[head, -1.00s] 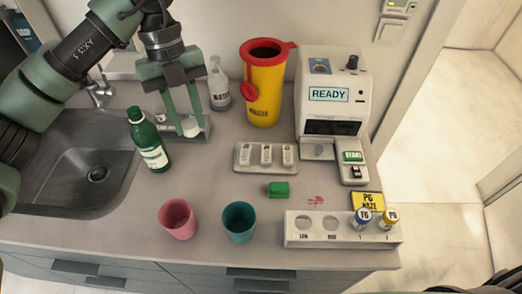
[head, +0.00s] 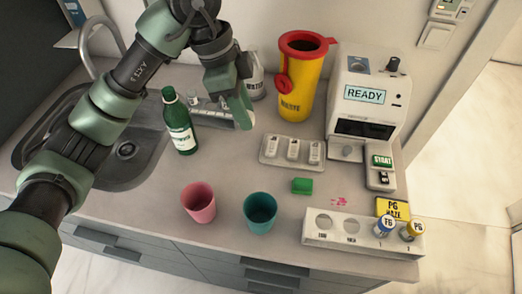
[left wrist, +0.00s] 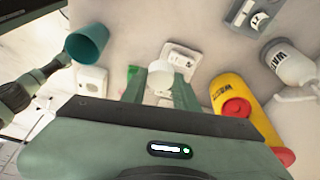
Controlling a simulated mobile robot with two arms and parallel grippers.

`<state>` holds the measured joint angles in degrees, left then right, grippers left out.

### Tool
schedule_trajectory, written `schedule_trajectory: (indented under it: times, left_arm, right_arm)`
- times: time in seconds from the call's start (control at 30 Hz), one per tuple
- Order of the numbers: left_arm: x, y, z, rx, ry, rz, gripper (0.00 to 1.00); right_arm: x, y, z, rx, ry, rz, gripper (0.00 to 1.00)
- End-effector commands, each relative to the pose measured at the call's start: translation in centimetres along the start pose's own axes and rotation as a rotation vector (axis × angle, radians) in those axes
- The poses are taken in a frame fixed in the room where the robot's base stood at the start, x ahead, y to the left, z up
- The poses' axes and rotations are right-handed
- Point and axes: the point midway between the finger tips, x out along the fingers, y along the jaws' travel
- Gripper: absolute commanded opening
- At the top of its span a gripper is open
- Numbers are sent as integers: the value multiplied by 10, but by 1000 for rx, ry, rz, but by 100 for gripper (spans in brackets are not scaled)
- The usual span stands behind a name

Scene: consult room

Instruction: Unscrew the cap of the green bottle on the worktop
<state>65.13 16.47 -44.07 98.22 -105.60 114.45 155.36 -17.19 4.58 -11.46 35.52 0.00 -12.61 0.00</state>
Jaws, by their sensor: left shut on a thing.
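The green bottle (head: 180,122) stands upright on the worktop beside the sink, with a pale label and a dark green cap (head: 169,93) on its neck. My left gripper (head: 242,119) is right of the bottle and apart from it. It is shut on a small white round thing, partly hidden by the fingers; in the left wrist view this white thing (left wrist: 160,82) shows between the two green fingers. I cannot tell exactly what it is. My right gripper is out of view.
A sink (head: 120,150) lies left of the bottle. In front stand a pink cup (head: 198,203) and a teal cup (head: 260,211). Right are a yellow bin (head: 298,88), a READY machine (head: 366,100), a tray (head: 270,157), a green block (head: 302,186) and a white rack (head: 345,240).

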Motion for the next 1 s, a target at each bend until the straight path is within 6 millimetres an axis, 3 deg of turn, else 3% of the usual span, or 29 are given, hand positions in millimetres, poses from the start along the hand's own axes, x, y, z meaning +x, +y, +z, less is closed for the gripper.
schedule_trajectory:
  times: [0.2,0.4,1.0]
  left_arm:
    - [57,1,17,-2,-3,6,0]
    - [99,1,28,1,-2,3,0]
    - [156,0,44,3,-2,-1,0]
  right_arm:
    - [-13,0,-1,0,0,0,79]
    - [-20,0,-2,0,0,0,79]
    - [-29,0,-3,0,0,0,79]
